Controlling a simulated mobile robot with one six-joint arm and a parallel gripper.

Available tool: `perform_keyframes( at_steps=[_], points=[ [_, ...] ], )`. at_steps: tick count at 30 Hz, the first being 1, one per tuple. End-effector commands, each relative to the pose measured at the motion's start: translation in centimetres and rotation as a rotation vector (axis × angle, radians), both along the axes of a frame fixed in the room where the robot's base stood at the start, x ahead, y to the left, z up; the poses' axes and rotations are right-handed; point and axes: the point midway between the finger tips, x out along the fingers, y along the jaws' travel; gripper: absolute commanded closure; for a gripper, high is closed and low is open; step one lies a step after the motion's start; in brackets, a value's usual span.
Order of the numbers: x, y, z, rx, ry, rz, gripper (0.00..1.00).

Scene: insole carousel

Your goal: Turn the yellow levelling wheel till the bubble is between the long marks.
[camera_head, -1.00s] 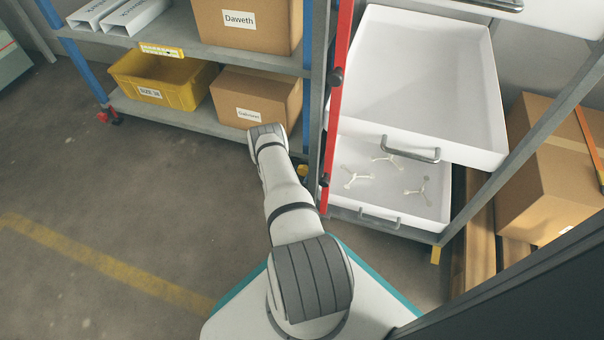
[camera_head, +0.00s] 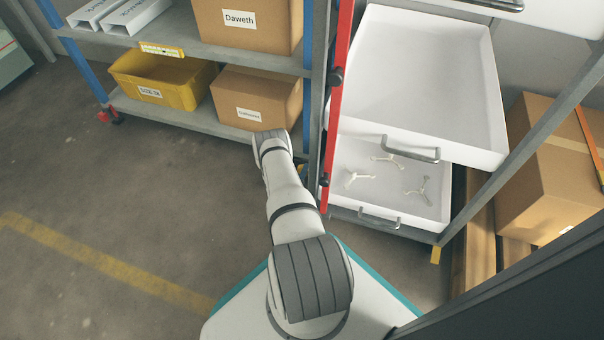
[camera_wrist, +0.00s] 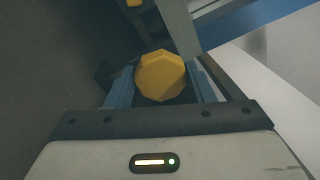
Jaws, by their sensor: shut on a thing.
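The yellow levelling wheel (camera_wrist: 160,75), a faceted knob, is in the middle of the wrist view. My gripper (camera_wrist: 160,90) has one blue-grey finger on each side of it and is shut on it. In the head view my arm hides the gripper and most of the area round the wheel. A yellow strip with a pale marked face (camera_head: 162,50), which looks like the level, is on the edge of the upper shelf. Its bubble and long marks are too small to read.
A grey rack with blue posts (camera_head: 308,35) holds a yellow bin (camera_head: 190,95) and cardboard boxes (camera_head: 250,105). A red upright bar (camera_head: 333,110) and white drawers (camera_head: 420,75) stand close on the right of my arm. The floor at left is clear.

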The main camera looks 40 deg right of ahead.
Motion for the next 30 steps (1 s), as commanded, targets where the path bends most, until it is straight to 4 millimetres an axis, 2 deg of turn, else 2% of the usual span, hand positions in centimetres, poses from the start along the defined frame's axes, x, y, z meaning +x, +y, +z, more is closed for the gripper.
perform_keyframes(
  at_steps=[18,30],
  points=[
    [-0.21,0.02,-0.21,-0.267,0.517,0.001,0.75],
    [-0.24,0.01,-0.25,-0.402,0.777,0.002,0.75]
  ],
)
